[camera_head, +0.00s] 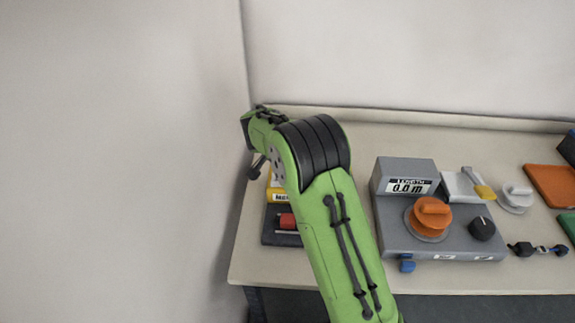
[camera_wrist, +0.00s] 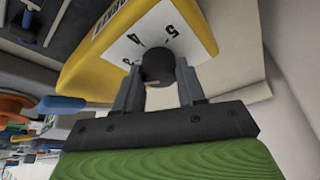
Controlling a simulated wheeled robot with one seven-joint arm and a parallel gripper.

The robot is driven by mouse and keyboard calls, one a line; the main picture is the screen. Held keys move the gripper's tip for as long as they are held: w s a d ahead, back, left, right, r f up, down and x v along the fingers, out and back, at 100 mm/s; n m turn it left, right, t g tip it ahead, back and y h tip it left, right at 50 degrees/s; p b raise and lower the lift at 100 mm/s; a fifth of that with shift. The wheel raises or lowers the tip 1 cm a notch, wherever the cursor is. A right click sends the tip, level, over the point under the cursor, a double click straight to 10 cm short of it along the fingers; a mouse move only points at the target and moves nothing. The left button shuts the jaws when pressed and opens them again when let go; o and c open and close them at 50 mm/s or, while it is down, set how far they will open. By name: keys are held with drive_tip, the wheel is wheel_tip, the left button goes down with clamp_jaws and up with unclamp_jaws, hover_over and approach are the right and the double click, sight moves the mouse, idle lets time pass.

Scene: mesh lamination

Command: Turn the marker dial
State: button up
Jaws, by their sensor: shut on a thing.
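The marker dial (camera_wrist: 157,62) is a small dark round knob on a white numbered face (camera_wrist: 135,44) of a yellow box (camera_wrist: 85,70). In the wrist view my gripper (camera_wrist: 159,72) has one finger on each side of the dial and is shut on it. The numbers 3, 4 and 5 show on the face above the knob. In the head view only a strip of the yellow box (camera_head: 281,197) shows at the left end of the table; my green arm hides the dial and most of my gripper.
A dark tray with a red roll (camera_head: 287,221) lies in front of the yellow box. Right of my arm stands a grey machine (camera_head: 383,240) with an orange knob (camera_head: 432,212), a black knob (camera_head: 482,228) and a display reading 0.0 m. The wall is close on the left.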

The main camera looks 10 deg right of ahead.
idle(0.4)
drive_tip(key=o, duration=1.1)
drive_tip(key=shift+c, duration=0.2)
drive_tip(key=shift+r, duration=0.1)
drive_tip(key=p+v, duration=0.3)
drive_tip(key=v, duration=1.2)
drive_tip(key=shift+a+r, duration=0.2)
drive_tip(key=shift+r, duration=0.1)
drive_tip(key=shift+s, duration=0.1)
